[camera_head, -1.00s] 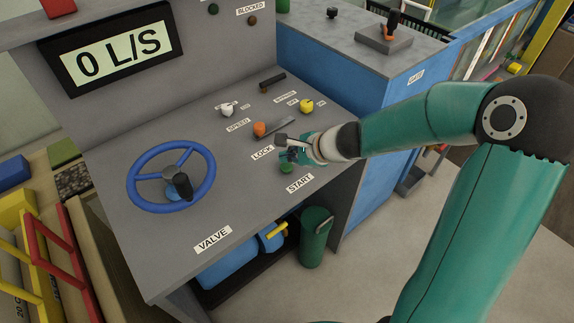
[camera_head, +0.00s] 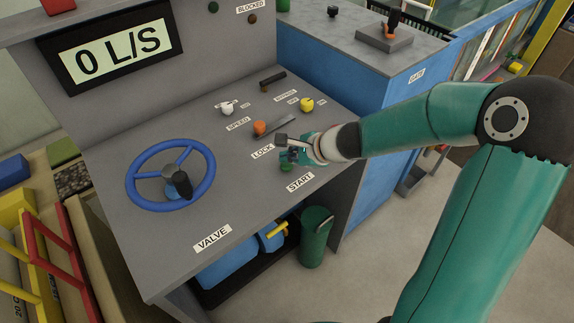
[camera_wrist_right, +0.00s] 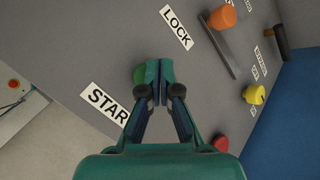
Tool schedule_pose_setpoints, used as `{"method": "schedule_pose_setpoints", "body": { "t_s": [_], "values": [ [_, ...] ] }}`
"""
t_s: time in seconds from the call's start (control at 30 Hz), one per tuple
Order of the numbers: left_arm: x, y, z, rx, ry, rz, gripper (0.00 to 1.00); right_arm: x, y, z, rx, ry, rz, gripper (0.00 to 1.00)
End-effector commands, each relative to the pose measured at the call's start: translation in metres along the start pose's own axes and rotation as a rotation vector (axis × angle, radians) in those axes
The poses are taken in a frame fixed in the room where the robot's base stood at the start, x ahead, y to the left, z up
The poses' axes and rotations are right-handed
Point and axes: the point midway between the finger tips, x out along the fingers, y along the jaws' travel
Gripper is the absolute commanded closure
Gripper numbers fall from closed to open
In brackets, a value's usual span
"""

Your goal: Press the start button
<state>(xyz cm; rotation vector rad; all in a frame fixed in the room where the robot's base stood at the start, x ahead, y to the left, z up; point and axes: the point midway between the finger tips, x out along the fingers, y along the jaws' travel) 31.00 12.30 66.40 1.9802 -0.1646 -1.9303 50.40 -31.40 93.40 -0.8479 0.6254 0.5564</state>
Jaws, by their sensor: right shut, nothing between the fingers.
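The green start button (camera_head: 286,167) sits on the sloping grey console (camera_head: 120,190), just above the START label (camera_head: 300,182). My right gripper (camera_head: 290,158) is shut and empty, at the button's upper side in the head view. In the right wrist view the shut fingertips (camera_wrist_right: 159,80) cover much of the green button (camera_wrist_right: 139,75), and only its left part shows. Whether the fingertips touch the button cannot be told. My left gripper is not in view.
A blue valve wheel (camera_head: 171,174) is at the left of the console. The display (camera_head: 112,48) reads 0 L/S. A green cylinder (camera_head: 315,238) stands below.

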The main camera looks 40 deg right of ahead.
Motion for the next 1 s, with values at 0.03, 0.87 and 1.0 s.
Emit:
{"method": "schedule_pose_setpoints", "body": {
  "t_s": [0.03,0.87,1.0],
  "values": [
    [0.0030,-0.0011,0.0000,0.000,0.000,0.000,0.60,0.0018,0.0015,-0.0015,0.000,0.000,0.000,1.00],
    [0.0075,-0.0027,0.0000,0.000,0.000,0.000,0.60,0.0047,0.0036,-0.0036,-0.001,0.000,0.000,1.00],
    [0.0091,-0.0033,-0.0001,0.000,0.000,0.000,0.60,0.0058,0.0043,-0.0044,-0.001,0.000,0.000,1.00]
  ]
}}
